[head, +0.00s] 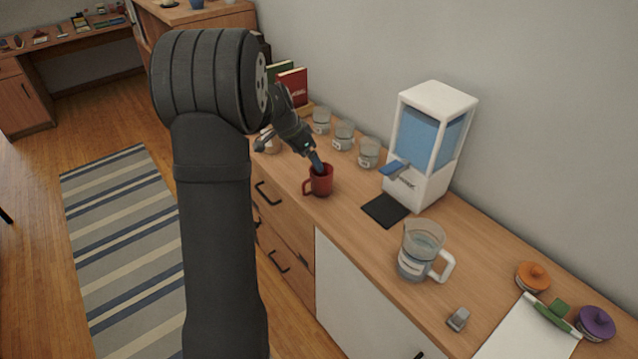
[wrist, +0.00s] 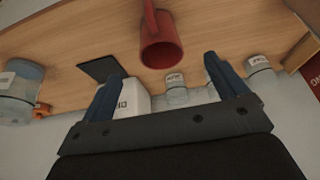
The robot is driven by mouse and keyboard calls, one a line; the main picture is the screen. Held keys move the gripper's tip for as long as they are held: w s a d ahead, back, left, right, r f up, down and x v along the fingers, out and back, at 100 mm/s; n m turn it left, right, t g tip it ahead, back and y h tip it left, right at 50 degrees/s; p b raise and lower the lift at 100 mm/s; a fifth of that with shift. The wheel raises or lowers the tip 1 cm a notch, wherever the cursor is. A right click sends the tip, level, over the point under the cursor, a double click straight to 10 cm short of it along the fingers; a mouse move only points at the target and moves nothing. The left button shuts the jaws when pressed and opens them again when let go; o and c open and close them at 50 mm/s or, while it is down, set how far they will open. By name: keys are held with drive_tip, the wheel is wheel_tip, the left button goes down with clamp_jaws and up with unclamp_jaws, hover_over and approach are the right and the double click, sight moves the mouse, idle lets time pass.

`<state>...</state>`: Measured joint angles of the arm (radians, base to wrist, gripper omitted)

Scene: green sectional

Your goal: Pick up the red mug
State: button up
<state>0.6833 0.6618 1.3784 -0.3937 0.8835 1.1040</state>
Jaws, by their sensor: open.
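The red mug (head: 321,182) stands upright on the wooden counter (head: 352,205) in the head view, with its handle toward the left. In the wrist view the red mug (wrist: 160,48) shows just beyond the fingertips, roughly between them, with its opening facing the camera and its handle pointing up in the picture. My gripper (head: 316,163) is at the mug's rim in the head view. In the wrist view its two blue fingers are spread wide (wrist: 162,66) with nothing held between them. I cannot tell whether a fingertip touches the mug.
Several glass jars (head: 344,134) stand along the wall behind the mug. A white water dispenser (head: 431,145) and a black mat (head: 385,210) are to its right. A glass pitcher (head: 421,250) stands farther right. Red and green books (head: 291,86) stand at the back left.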

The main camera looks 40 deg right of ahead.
sight(321, 179)
drive_tip(key=x, duration=1.3)
drive_tip(key=shift+s+d+f, duration=0.1)
drive_tip(key=shift+d+f, duration=0.05)
drive_tip(key=shift+d, duration=0.05)
drive_tip(key=c, duration=1.3)
